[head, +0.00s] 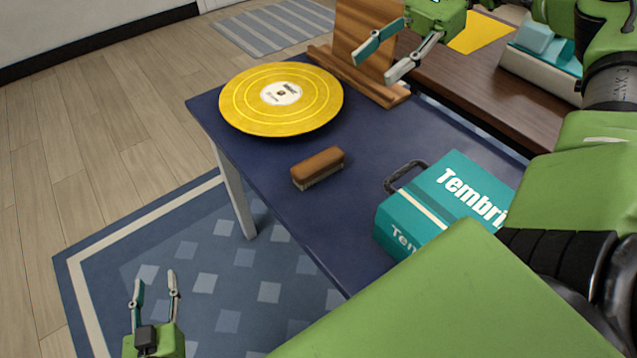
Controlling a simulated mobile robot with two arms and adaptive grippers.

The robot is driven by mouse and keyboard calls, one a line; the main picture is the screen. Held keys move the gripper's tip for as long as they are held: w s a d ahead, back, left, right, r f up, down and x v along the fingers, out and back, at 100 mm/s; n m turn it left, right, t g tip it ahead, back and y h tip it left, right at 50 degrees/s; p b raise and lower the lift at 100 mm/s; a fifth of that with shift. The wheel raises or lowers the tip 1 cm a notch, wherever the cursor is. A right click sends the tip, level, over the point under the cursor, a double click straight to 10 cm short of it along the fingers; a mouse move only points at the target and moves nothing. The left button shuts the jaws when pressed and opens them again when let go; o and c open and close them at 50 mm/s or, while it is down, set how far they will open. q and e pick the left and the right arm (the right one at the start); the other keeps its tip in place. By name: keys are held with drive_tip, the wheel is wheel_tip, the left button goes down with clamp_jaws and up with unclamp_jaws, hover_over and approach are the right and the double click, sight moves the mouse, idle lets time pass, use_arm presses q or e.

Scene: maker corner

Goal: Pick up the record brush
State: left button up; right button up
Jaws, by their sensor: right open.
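The record brush (318,168) has a brown wooden back and pale bristles underneath. It lies bristles down on the dark blue table, near the table's left edge. My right gripper (383,60) is open and empty, up and to the right of the brush, in front of a wooden stand. My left gripper (155,283) is open and empty at the lower left, over the rug and apart from the table. Nothing covers the brush.
A yellow record (315,105) lies behind the brush. A teal Tembri case (445,190) with a dark handle stands to its right. The wooden stand (351,48) is at the back. Bare blue table top (345,215) surrounds the brush. My green arm fills the lower right.

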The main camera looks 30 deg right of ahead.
wheel_tip(320, 180, down, 8)
drive_tip(key=b, duration=1)
approach(327, 155)
drive_tip(key=x, duration=0.5)
drive_tip(key=shift+a+f, duration=0.25)
drive_tip(key=shift+a, duration=0.1)
drive_tip(key=shift+x, duration=2.9)
use_arm(q)
drive_tip(key=s+r+t+h, duration=0.1)
drive_tip(key=s+r+t, duration=0.1)
drive_tip(key=r, duration=0.7)
drive_tip(key=s+r+t+h, duration=0.1)
drive_tip(key=s+r+t, duration=0.2)
drive_tip(key=r, duration=0.6)
drive_tip(key=s+r+t+h, duration=0.1)
drive_tip(key=s+r+t, duration=0.2)
drive_tip(key=r, duration=0.7)
drive_tip(key=shift+a+t, duration=0.35)
drive_tip(key=shift+t, duration=0.75)
use_arm(e)
drive_tip(key=shift+r, duration=0.1)
drive_tip(key=c, duration=1.2)
